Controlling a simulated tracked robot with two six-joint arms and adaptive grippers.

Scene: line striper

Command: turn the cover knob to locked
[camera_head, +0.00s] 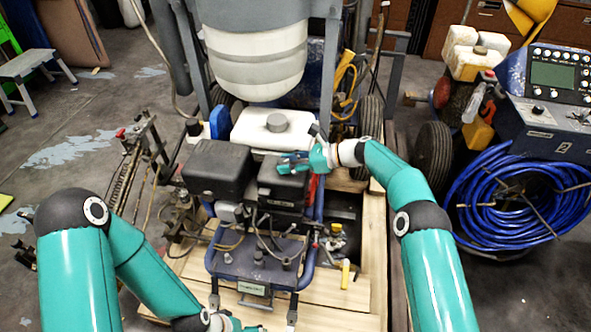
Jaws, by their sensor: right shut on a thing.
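The line striper's engine stands in the middle of the head view, with a black box-shaped cover (283,186) on its right side. My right gripper (286,164) comes in from the right and is shut at the top of this cover, on what seems to be the cover knob. The fingers hide the knob, so I cannot tell which way it points. My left gripper (240,326) is at the bottom edge, partly cut off, in front of the machine and well away from the cover. Its finger opening does not show.
A larger black box (217,170) sits left of the cover, and a white tank (273,129) is behind it. A wooden pallet (340,300) lies below. A blue hose coil (515,200) and a control panel (555,75) stand at right. Floor at left is mostly free.

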